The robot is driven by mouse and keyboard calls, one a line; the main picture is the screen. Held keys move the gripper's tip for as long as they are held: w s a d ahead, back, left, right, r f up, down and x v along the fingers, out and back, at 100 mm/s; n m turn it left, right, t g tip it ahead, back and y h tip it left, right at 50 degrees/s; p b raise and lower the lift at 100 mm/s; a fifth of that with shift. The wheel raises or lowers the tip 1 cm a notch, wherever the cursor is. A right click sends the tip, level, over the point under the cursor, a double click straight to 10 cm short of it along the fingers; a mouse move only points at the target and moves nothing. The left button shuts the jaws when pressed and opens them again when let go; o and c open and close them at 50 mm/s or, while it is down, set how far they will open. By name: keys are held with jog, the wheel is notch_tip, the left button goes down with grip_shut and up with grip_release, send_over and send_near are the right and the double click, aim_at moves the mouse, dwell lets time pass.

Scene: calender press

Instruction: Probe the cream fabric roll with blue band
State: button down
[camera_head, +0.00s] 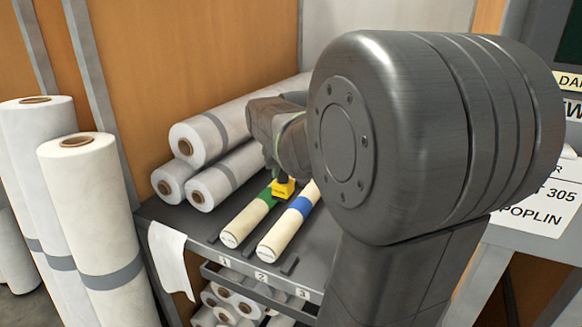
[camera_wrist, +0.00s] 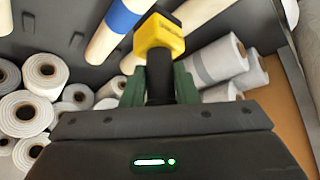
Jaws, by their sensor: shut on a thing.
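The cream fabric roll with blue band (camera_head: 283,233) lies on the dark shelf, over slot label 2 or 3. It also shows in the wrist view (camera_wrist: 104,44), left of the yellow head. A cream roll with a green band (camera_head: 243,219) lies parallel on its left. My gripper (camera_wrist: 158,84) is shut on the black handle of a probe with a yellow head (camera_wrist: 160,37). In the head view the yellow head (camera_head: 283,188) appears between the green and blue bands. In the wrist view it overlaps the green-banded roll. I cannot tell whether it touches either roll.
Large white rolls with grey bands (camera_head: 209,140) are stacked at the shelf's back left. Tall white rolls (camera_head: 88,195) stand at the left. More rolls (camera_head: 237,299) fill the rack below. Small dark stops (camera_head: 290,265) rise from the shelf. My arm hides the right side.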

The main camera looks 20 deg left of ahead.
aim_at(285, 198)
jog(key=shift+f+b, duration=2.6)
jog(key=shift+f, duration=1)
jog(key=shift+f+b, duration=0.45)
jog(key=shift+f, duration=0.2)
jog(key=shift+r, duration=0.1)
jog(key=shift+r+p, duration=2.85)
jog(key=shift+r, duration=0.65)
jog(key=shift+f, duration=0.1)
